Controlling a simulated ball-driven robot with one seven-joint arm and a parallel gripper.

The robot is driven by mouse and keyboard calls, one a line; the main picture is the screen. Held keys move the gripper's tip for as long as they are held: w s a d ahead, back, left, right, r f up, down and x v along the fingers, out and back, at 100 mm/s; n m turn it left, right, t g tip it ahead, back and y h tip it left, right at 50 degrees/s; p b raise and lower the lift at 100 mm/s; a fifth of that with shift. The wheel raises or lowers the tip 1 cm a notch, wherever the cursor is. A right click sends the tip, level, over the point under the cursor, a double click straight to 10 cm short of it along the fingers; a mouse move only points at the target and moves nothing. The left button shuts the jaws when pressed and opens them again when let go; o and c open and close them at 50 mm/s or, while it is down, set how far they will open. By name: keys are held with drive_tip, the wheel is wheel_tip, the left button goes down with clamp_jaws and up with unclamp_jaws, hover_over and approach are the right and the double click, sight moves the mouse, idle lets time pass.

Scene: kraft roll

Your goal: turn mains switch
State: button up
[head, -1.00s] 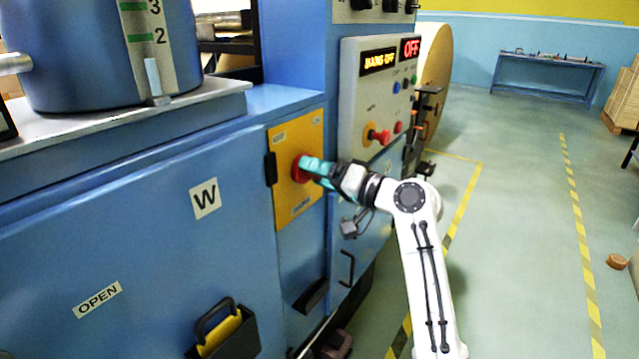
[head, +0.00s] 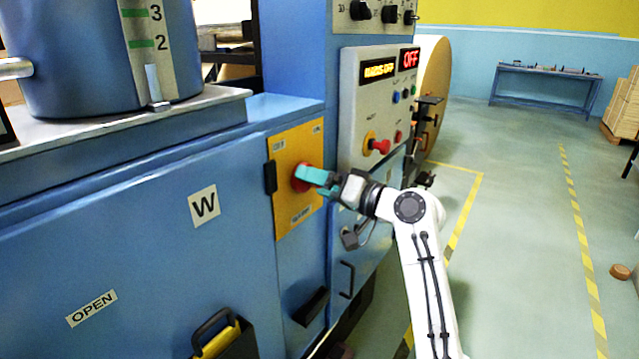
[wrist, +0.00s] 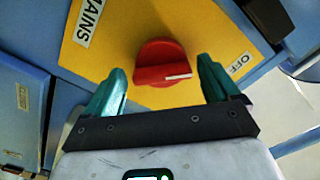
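The mains switch is a red rotary knob (head: 302,177) on a yellow plate (head: 288,212) at the front of the blue machine. In the wrist view the red knob (wrist: 160,62) has a white mark pointing right, toward the OFF label (wrist: 238,66). My gripper (head: 316,177) is at the knob. In the wrist view its two teal fingers (wrist: 162,72) are spread, one on each side of the knob, with yellow plate showing in the gaps. The display (head: 378,70) reads MAINS OFF, and a red OFF (head: 410,59) is lit beside it.
A grey control panel (head: 362,122) with a red mushroom button (head: 380,146) is just right of the plate. A black latch (head: 270,177) sits at the plate's left edge. A black handle (head: 346,280) is below.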

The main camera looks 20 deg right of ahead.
drive_tip(key=shift+o, duration=0.2)
drive_tip(key=shift+r, duration=0.1)
drive_tip(key=v, duration=1.1)
drive_tip(key=shift+a, duration=0.1)
drive_tip(key=s+a+f+g+h+p, duration=0.1)
drive_tip(key=s+f+g+h+p, duration=0.25)
drive_tip(key=s+f, duration=0.6)
drive_tip(key=s+a+f+g+h+p, duration=0.2)
drive_tip(key=s+f+g, duration=0.2)
drive_tip(key=s+f, duration=0.55)
drive_tip(key=s+d+f+g+h+p, duration=0.1)
drive_tip(key=s+f+g+h+p, duration=0.1)
drive_tip(key=s+f, duration=0.5)
drive_tip(key=shift+s+d+n+g+h, duration=0.15)
drive_tip(key=shift+s+n+g+h, duration=0.2)
drive_tip(key=shift+s, duration=0.35)
drive_tip(key=s+d+g+h, duration=0.1)
drive_tip(key=s, duration=0.3)
drive_tip(key=s+g+p, duration=0.1)
drive_tip(key=s, duration=0.3)
drive_tip(key=s+d+f+g+h+p, duration=0.1)
drive_tip(key=s, duration=0.3)
drive_tip(key=shift+s+d+n+h, duration=0.25)
drive_tip(key=shift+d+h, duration=0.05)
